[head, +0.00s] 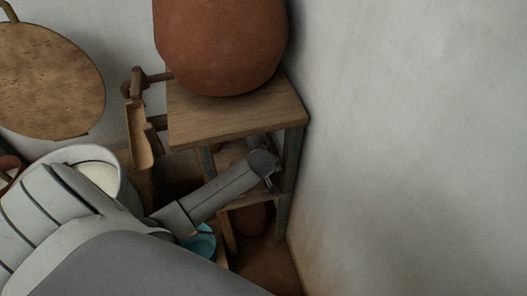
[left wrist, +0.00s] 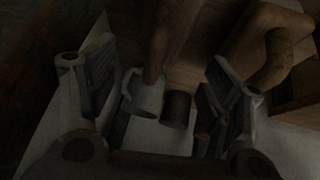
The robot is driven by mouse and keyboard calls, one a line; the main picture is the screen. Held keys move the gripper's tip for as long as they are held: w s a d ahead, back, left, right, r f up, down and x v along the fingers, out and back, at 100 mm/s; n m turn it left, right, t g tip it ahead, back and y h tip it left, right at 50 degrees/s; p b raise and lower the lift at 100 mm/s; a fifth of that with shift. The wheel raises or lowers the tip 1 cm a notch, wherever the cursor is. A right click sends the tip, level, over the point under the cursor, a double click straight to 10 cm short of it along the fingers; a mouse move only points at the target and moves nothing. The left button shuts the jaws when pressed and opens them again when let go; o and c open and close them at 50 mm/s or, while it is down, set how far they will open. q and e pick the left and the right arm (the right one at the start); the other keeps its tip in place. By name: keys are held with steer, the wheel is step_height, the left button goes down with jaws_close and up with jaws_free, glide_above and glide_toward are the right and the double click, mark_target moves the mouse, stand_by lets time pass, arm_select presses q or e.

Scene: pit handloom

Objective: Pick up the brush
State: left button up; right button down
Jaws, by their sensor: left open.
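My left gripper (head: 270,178) reaches in under the top of a small wooden table, by its lower shelf. In the dark left wrist view its two fingers (left wrist: 160,78) are spread apart, with nothing clamped between them. Between and beyond them show a brown, handle-like piece (left wrist: 170,35), a pale cup-like piece (left wrist: 143,92) and a short dark cylinder (left wrist: 178,108). I cannot tell for sure which of these, if any, is the brush. In the head view I cannot make out a brush; my arm and the table hide much of the shelf. My right gripper is not in view.
A large clay pot (head: 220,45) stands on the wooden table (head: 235,115). A bare wall (head: 420,140) closes off the right. A wooden frame piece (head: 138,120), a white bucket (head: 95,155), a teal bowl (head: 202,243) and a round wooden top (head: 50,80) are on the left.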

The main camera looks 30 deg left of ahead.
arm_select(q)
steer(key=shift+b+x, duration=0.7)
steer(key=shift+x, duration=2.85)
steer(key=c, duration=1.2)
